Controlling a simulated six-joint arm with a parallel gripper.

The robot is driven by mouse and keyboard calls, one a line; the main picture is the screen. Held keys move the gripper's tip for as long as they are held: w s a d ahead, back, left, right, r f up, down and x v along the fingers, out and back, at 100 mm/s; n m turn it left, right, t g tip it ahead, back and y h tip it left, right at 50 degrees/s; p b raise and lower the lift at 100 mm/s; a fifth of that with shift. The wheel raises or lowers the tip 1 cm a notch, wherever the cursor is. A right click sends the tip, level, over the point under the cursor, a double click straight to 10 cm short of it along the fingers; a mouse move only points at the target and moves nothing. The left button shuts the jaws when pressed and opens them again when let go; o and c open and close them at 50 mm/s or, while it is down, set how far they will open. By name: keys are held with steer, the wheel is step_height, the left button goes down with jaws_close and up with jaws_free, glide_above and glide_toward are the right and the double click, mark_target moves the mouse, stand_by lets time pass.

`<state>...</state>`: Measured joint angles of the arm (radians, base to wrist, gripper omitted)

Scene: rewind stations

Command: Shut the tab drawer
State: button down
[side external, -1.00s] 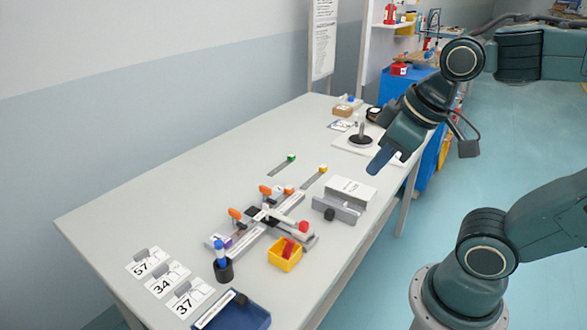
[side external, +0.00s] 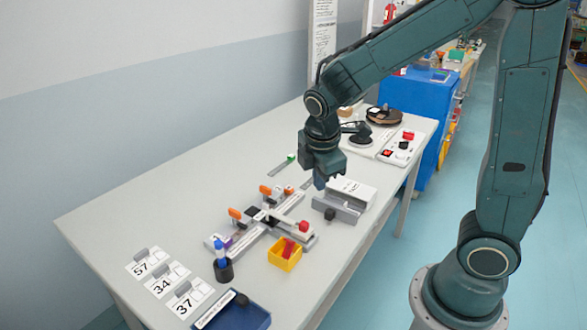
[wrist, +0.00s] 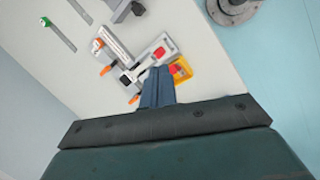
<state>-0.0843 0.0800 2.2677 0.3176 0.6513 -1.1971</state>
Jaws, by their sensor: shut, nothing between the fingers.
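The tab drawer appears to be the grey tray (side external: 337,206) that sticks out of the front of a low white housing (side external: 354,189) on the right of the table. A black knob (side external: 329,214) is on its front. The drawer stands open. In the wrist view, part of the grey drawer (wrist: 120,9) shows at the top edge, with its black knob (wrist: 138,9). My gripper (side external: 321,184) is shut and empty. It points down above the table, just left of the housing in the side view. It also shows in the wrist view (wrist: 157,72).
A splicing jig (side external: 262,222) with orange clamps stands in front of the drawer, with a yellow bin (side external: 285,254) holding red pieces beside it. A blue tray (side external: 234,315), number cards (side external: 170,279) and a reel (side external: 384,115) lie elsewhere. The table's left middle is clear.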

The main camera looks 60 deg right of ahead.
mark_target(337, 207)
steer(key=w+d+f+n+g+h, duration=0.1)
steer(key=w+f+n, duration=0.2)
steer(key=f+n, duration=0.2)
step_height(337, 207, down, 3)
steer(key=shift+w+d+f+n+g+h, duration=0.2)
steer(key=shift+w+d+n+g+h, duration=0.1)
steer(key=shift+d+n, duration=0.1)
steer(key=shift+f, duration=0.1)
steer(key=shift+x, duration=0.85)
steer(key=x, duration=0.7)
steer(key=shift+s+d+f, duration=0.1)
steer(key=shift+f, duration=0.2)
steer(key=d, duration=0.2)
steer(key=shift+d+f, duration=0.15)
steer(key=shift+d, duration=0.9)
steer(key=shift+d, duration=0.15)
steer(key=shift+d, duration=3.5)
